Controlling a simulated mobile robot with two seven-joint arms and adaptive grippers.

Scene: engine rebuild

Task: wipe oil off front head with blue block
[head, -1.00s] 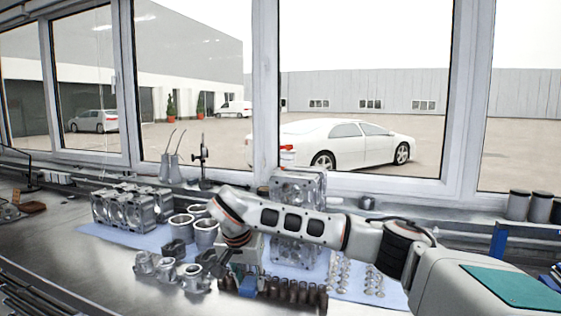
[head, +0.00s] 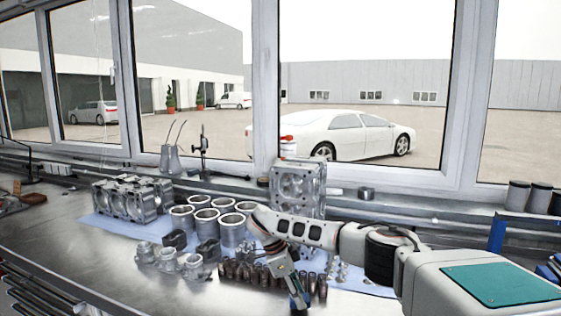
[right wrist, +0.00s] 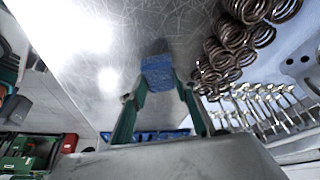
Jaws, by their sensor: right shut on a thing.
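My right gripper (head: 296,292) is low over the bench's front part, just in front of the row of springs. It is shut on a blue block (head: 299,300). In the right wrist view the blue block (right wrist: 157,73) sits between the two fingertips, above bare metal bench. A grey metal cylinder head (head: 298,188) stands upright behind my arm. A flat grey part with holes, partly seen, shows at the right edge of the right wrist view (right wrist: 301,66); it may be the front head. My arm covers much of the area before the upright head. I cannot make out oil.
Brown springs (head: 240,273) stand in a row beside the gripper, with valves (right wrist: 262,105) behind them. Pistons (head: 168,260), cylinder liners (head: 232,228) and an engine block (head: 128,200) stand to the left. The bench (head: 95,270) is bare at the front left.

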